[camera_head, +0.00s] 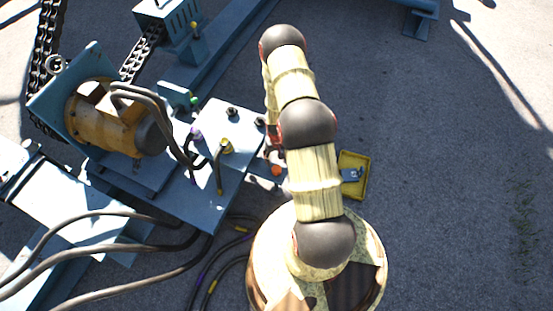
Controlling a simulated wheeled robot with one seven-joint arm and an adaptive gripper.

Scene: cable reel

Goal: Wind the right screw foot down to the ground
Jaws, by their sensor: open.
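My arm rises from my base and bends over at the top. Its far part drops behind the nearer links, beside the right edge of the blue machine frame (210,205). My gripper is hidden there, so I cannot see its jaws. A small orange-red knob (277,170) shows close to the frame's edge, left of my arm. I cannot make out the right screw foot for sure; its likely place is partly covered by my arm. Whether any foot touches the ground cannot be seen.
A yellow tray (363,188) with a blue piece in it lies on the ground right of my arm. An orange-yellow motor (101,122), dark hoses (110,245) and chains (47,50) are at the left. The paved ground (450,150) on the right is mostly clear.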

